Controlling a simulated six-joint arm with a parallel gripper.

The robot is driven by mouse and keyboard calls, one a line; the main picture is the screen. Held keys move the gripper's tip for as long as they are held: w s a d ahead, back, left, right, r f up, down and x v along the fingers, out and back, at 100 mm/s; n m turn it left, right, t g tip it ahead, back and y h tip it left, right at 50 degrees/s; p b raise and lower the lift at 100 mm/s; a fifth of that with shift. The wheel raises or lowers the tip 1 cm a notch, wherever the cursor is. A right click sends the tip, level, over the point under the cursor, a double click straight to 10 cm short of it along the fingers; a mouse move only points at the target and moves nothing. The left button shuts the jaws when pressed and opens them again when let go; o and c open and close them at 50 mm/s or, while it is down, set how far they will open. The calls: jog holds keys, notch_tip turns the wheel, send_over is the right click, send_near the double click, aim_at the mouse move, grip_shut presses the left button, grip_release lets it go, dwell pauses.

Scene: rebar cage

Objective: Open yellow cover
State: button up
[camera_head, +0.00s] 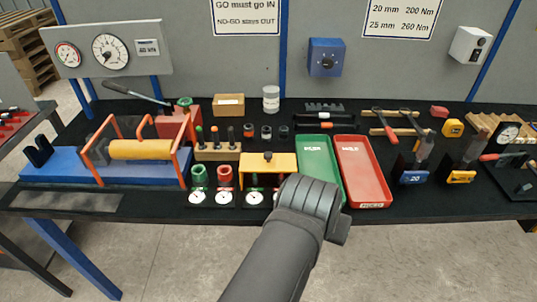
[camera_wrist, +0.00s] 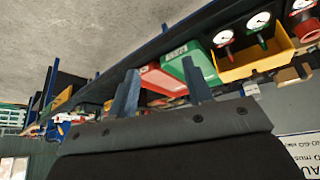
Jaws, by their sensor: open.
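The yellow cover (camera_head: 283,161) stands at the front middle of the black bench, a dark knob (camera_head: 268,156) on its top. It has an open front, with dial gauges (camera_head: 254,198) below and in front of it. In the wrist view, which looks upside down, the yellow cover (camera_wrist: 262,65) is at the upper right. My gripper (camera_wrist: 160,72) is open and empty, its two fingers apart, to one side of the cover and not touching it. In the head view my wrist hides the fingers, just right of the cover's lower right corner.
A green tray (camera_head: 319,150) and a red tray (camera_head: 362,165) lie right of the cover. A wooden block with coloured-top pins (camera_head: 217,153) stands left behind it. An orange frame with a yellow roller (camera_head: 140,149) is farther left. Gauges in red and green holders stand close by.

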jog(key=w+d+r+h, duration=0.1)
jog(key=w+d+r, duration=0.4)
jog(key=r, duration=0.4)
jog(key=w+d+r+h, duration=0.1)
jog(key=w+d+r, duration=0.5)
jog(key=r, duration=0.3)
jog(key=w+a+r+n+y, duration=0.1)
jog(key=w+a+r+n, duration=0.15)
jog(key=w, duration=0.75)
jog(key=n+g+y, duration=0.4)
jog(key=n+g, duration=0.1)
jog(key=n, duration=0.1)
send_near(268, 153)
jog(key=shift+m, duration=0.25)
notch_tip(268, 153, down, 9)
jog(key=shift+s+a+r, duration=0.15)
grip_shut()
